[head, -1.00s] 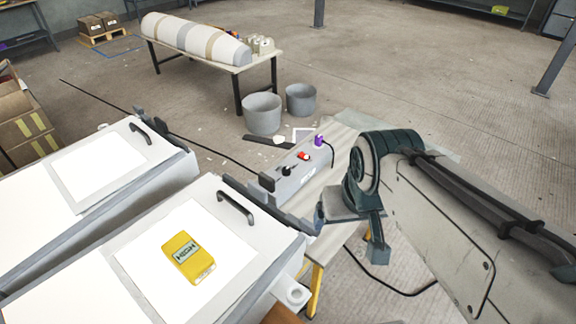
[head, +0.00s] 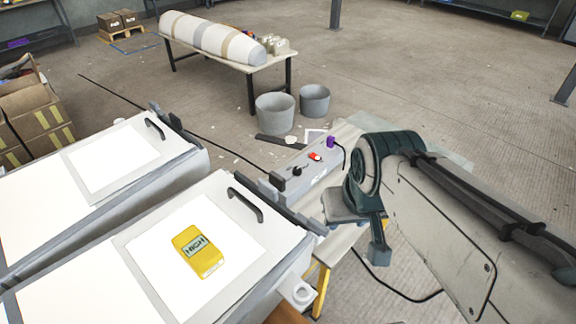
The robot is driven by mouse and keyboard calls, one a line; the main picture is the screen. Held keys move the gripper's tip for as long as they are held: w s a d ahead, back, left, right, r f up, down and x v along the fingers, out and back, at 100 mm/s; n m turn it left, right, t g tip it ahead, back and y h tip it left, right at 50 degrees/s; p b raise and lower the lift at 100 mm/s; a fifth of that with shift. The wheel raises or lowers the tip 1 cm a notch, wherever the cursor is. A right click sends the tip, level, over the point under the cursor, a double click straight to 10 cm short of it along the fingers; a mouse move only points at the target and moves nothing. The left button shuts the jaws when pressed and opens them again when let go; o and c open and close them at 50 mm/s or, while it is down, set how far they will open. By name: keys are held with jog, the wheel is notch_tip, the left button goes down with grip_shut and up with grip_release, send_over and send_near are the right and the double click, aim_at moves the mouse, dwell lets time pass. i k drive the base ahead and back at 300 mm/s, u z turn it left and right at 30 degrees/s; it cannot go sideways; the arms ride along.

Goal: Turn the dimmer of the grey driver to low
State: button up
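The grey driver (head: 316,174) is a long grey box on a pale bench just right of the moulds. Its top carries a black dimmer knob (head: 297,171), a red switch (head: 315,156) and a purple plug (head: 330,141) at the far end. I cannot read the knob's setting. My gripper (head: 360,228) is right of and nearer than the driver, apart from the knob in the picture. Its fingertips are not clear enough to tell open from shut. A yellow meter (head: 198,252) reading HIGH lies on the white panel of the nearer mould.
Two white-topped moulds with black handles (head: 245,205) fill the left and front. Grey buckets (head: 275,114) stand on the floor behind the driver. A table (head: 251,67) with a long wrapped form is further back. A black cable (head: 395,290) runs below my arm.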

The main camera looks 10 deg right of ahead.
aim_at(297, 171)
jog(key=u, duration=3)
jog(key=k, duration=2.25)
jog(key=z, duration=1.6)
jog(key=i, duration=1.65)
jog(key=z, duration=0.05)
